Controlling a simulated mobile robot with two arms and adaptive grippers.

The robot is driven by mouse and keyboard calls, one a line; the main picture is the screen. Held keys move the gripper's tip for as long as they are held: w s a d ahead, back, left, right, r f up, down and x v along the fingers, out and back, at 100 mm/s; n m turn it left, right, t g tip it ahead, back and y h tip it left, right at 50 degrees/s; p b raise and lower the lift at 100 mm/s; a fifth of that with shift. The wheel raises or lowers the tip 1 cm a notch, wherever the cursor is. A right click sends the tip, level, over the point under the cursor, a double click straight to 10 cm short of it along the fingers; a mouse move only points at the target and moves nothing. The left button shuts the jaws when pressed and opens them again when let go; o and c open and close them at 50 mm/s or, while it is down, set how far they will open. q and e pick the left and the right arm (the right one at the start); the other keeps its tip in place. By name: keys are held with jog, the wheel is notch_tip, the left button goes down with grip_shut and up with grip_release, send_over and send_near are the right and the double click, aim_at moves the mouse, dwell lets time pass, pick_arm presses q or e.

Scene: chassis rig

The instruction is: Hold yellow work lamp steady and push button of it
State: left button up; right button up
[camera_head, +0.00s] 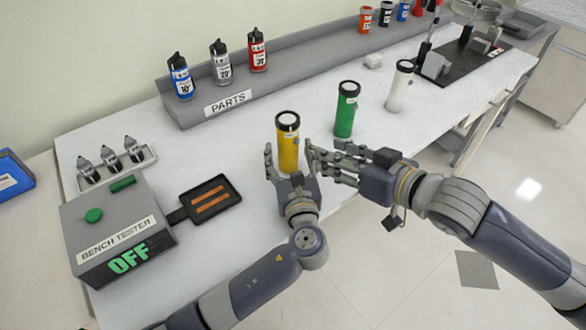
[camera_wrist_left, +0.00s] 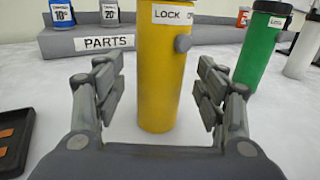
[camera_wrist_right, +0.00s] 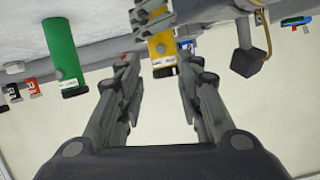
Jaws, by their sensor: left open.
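The yellow work lamp (camera_head: 288,140) stands upright on the bench. In the left wrist view the lamp (camera_wrist_left: 160,85) shows a LOCK label and a round grey button (camera_wrist_left: 183,43) on its right side. My left gripper (camera_head: 289,165) is open, with one finger on each side of the lamp and visible gaps to it. My right gripper (camera_head: 325,157) is open just right of the lamp, its fingers pointing at it. In the right wrist view, which is upside down, the lamp (camera_wrist_right: 162,52) appears beyond and between the open fingers, with nothing held.
A green lamp (camera_head: 346,110) and a white lamp (camera_head: 399,88) stand right of the yellow one. A bench tester (camera_head: 118,225) reading OFF and a small black tray (camera_head: 225,190) lie to the left. The PARTS shelf (camera_head: 300,72) with bottles runs behind.

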pick_arm(q)
jog(key=shift+w+a, duration=0.15)
jog(key=shift+w, duration=1.1)
jog(key=c, duration=1.4)
jog(key=shift+o, duration=0.2)
pick_arm(e)
grip_shut()
